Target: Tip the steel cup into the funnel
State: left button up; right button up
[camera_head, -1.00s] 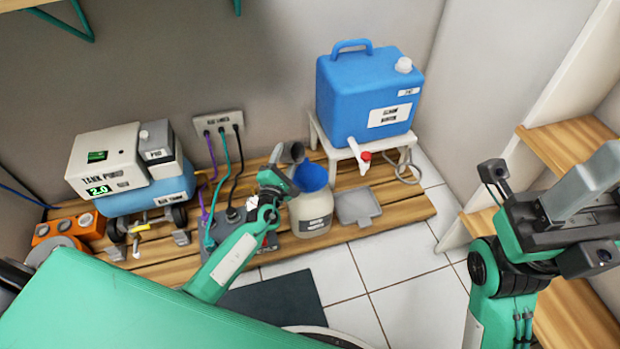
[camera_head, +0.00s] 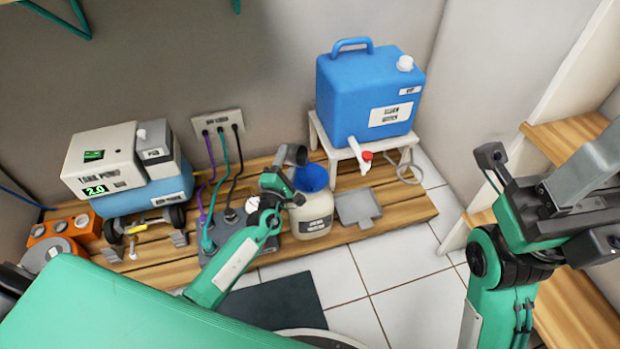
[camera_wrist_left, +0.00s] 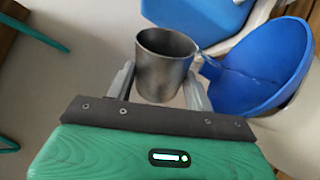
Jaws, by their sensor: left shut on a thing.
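The steel cup (camera_head: 293,155) is held by my left gripper (camera_head: 280,178), just left of and slightly above the blue funnel (camera_head: 312,177). In the left wrist view the cup (camera_wrist_left: 165,62) sits between the two grey fingers of the gripper (camera_wrist_left: 160,88), with its mouth visible. The funnel (camera_wrist_left: 262,62) is close on the cup's right there. In the head view the cup leans with its dark mouth toward the funnel side. The funnel stands in the mouth of a cream bottle (camera_head: 313,213). My right gripper (camera_head: 548,205) is raised at the right, away from these.
A blue water container (camera_head: 345,95) stands on a white stand (camera_head: 346,152) behind the funnel. A grey box with cables (camera_head: 250,240) and a pump unit (camera_head: 105,155) stand to the left. A grey tray (camera_head: 357,207) lies right of the bottle.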

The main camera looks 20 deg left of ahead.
pick_arm(q)
jog(key=shift+d, duration=0.1)
jog(key=shift+d+r+m, duration=0.1)
jog(key=shift+d+m, duration=0.15)
jog(key=shift+m, duration=0.05)
jog(key=shift+s+d, duration=0.1)
jog(key=shift+d, duration=0.05)
jog(key=shift+a+r+m+h, duration=0.3)
jog(key=shift+m+h, duration=0.1)
jog(key=shift+m, duration=0.5)
jog(key=shift+r+m, duration=0.1)
jog(key=shift+m, duration=0.3)
jog(key=shift+d+r+m+t+h, duration=0.1)
jog(key=shift+r+m+t+h, duration=0.25)
jog(key=shift+m, duration=0.45)
